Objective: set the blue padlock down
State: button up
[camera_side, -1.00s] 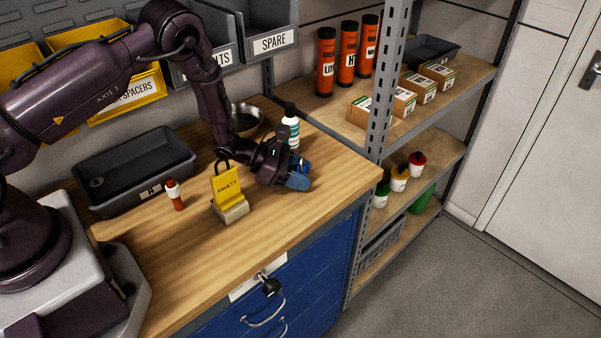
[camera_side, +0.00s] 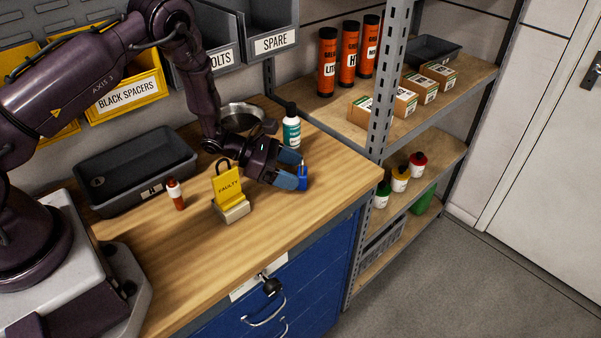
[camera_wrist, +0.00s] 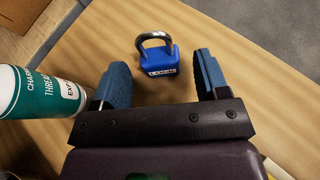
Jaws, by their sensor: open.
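The blue padlock (camera_wrist: 159,61) with its grey metal shackle lies on the wooden bench top in the wrist view, a little ahead of my fingertips and between their lines. In the side view the padlock (camera_side: 303,178) shows as a small blue shape just right of my fingers, near the bench's right end. My gripper (camera_side: 296,177) is low over the bench. In the wrist view my gripper (camera_wrist: 160,78) is open, its two blue fingers wide apart with nothing between them. The padlock appears clear of both fingers.
A white and teal bottle (camera_wrist: 38,93) stands close beside my left finger in the wrist view; it also shows in the side view (camera_side: 291,130). A yellow FAULTY tag (camera_side: 228,186) on a stand, a red-brown tube (camera_side: 176,194) and a black tray (camera_side: 135,170) are left of my gripper.

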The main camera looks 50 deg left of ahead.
jog(key=v, duration=0.4)
jog(key=shift+s+a+r, duration=0.1)
jog(key=shift+s+a, duration=0.1)
jog(key=shift+s, duration=0.05)
jog(key=s+d+r+m+g, duration=0.4)
jog(key=r+m, duration=0.3)
jog(key=r, duration=0.4)
jog(key=s+d+r+m+g, duration=0.3)
jog(key=s+d+r+m, duration=0.15)
jog(key=r+m, duration=0.4)
jog(key=s+a+r+m+t+y, duration=0.2)
jog(key=s+a+r+m+y, duration=0.1)
jog(key=s, duration=0.5)
jog(key=s+a+r+m+t+y, duration=0.1)
jog(key=s+a+r+m+y, duration=0.2)
jog(key=s+r+m+y, duration=0.3)
notch_tip(320, 180, up, 2)
jog(key=shift+s+r+m+t, duration=0.2)
jog(key=shift+s+m+t, duration=0.2)
jog(key=shift+s+m, duration=0.6)
